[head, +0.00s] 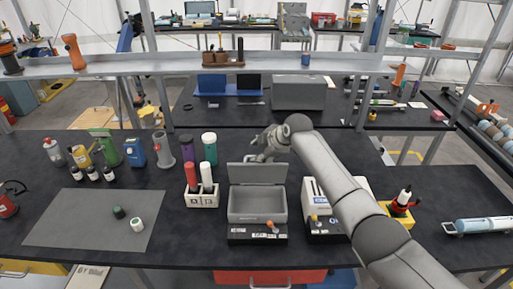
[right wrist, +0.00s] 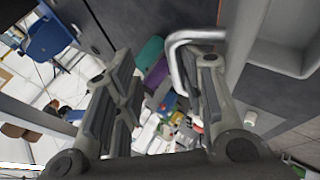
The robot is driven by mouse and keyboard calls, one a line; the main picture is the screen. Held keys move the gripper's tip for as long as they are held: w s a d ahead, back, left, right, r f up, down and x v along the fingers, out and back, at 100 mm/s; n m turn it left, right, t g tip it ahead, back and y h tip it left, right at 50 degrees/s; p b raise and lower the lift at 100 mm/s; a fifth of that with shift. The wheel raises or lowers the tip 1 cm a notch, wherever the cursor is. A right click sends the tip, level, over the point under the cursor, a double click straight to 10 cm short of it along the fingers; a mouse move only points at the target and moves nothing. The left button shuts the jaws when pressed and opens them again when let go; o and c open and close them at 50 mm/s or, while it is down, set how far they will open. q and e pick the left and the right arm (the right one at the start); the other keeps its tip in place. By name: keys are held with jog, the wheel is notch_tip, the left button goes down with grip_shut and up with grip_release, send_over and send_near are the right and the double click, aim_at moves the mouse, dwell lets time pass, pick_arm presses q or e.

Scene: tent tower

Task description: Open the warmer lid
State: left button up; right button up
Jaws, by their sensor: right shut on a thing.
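The warmer (head: 240,213) is a grey box on the dark bench with a control panel and an orange knob in front. Its lid (head: 257,174) stands raised, nearly upright, at the back, and the inside is visible. My right gripper (head: 258,153) is behind the lid's upper edge, partly hidden by it. My left gripper is not in view.
A white instrument (head: 325,220) stands right of the warmer, under my right forearm. A white holder (head: 201,199) with red and white tubes stands to the left. Several bottles line the back left. A grey mat (head: 75,220) holds two small caps. A shelf (head: 130,66) crosses behind.

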jog(key=shift+o, duration=0.5)
jog(key=shift+t, duration=0.3)
jog(key=r, duration=0.1)
jog(key=w+d+r+p, duration=0.1)
jog(key=r, duration=0.3)
jog(key=shift+w+d+r+p, duration=0.1)
jog(key=shift+w+d+p, duration=0.05)
jog(key=shift+d+p, duration=0.15)
jog(key=shift+s+d+r+p, duration=0.85)
jog(key=shift+s+d+r, duration=0.1)
jog(key=shift+d+r, duration=0.05)
jog(key=shift+c, duration=0.5)
jog(key=r+p, duration=0.2)
jog(key=shift+s+d+r+p, duration=0.1)
jog(key=shift+s+d+p, duration=0.1)
jog(key=shift+p, duration=0.1)
jog(key=shift+w+a, duration=0.15)
jog(key=v, duration=1.1)
jog(key=shift+s+d+r, duration=0.2)
jog(key=shift+s+d, duration=0.05)
jog(key=shift+d, duration=0.05)
